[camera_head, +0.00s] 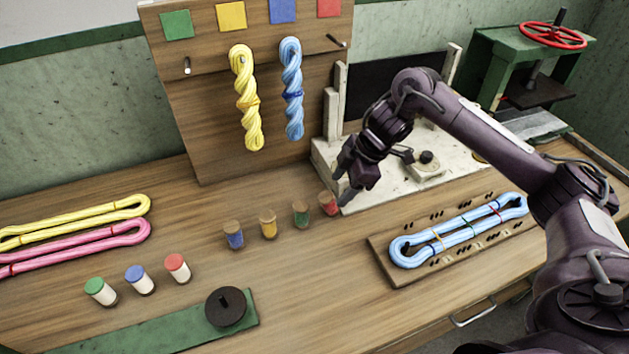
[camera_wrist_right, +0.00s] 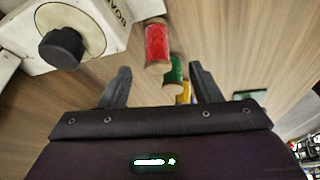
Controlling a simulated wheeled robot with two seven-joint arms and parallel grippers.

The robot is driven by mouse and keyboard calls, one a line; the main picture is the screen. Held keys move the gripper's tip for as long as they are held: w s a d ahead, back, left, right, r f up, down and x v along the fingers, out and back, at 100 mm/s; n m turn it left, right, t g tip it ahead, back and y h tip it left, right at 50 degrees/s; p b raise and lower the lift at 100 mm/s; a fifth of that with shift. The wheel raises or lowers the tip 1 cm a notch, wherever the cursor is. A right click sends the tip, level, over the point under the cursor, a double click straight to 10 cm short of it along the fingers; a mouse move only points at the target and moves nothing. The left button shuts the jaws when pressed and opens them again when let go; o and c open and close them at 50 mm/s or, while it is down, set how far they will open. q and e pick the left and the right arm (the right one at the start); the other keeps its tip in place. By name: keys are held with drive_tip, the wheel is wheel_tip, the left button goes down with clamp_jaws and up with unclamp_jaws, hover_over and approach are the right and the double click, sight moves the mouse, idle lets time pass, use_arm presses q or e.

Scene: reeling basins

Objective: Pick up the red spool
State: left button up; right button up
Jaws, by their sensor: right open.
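The red spool (camera_head: 328,204) stands on the wooden table at the right end of a short row of spools, near the pale machine base. My right gripper (camera_head: 345,190) is close beside it, on its right side in the head view. In the right wrist view, my right gripper (camera_wrist_right: 161,84) has its two fingers spread apart and nothing between the tips. The red spool (camera_wrist_right: 157,42) lies just beyond the fingertips there, apart from both fingers. My left gripper is not in view.
Green (camera_head: 301,215), yellow (camera_head: 268,224) and blue (camera_head: 234,236) spools continue the row leftward. A wooden board (camera_head: 398,274) holds a blue skein at right. A pegboard (camera_head: 200,120) rises behind.

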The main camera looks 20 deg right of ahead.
sight(328, 201)
drive_tip(key=shift+w+b+x, duration=0.25)
drive_tip(key=shift+b+x, duration=0.05)
drive_tip(key=shift+x, duration=0.75)
drive_tip(key=shift+a+f, duration=0.15)
drive_tip(key=shift+f, duration=0.1)
drive_tip(key=p+x, duration=0.1)
drive_tip(key=x, duration=0.3)
drive_tip(key=shift+f, duration=0.15)
drive_tip(key=shift+w+f, duration=0.15)
drive_tip(key=shift+f, duration=0.1)
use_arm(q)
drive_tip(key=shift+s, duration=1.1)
use_arm(e)
drive_tip(key=c, duration=1.1)
drive_tip(key=shift+r, duration=0.1)
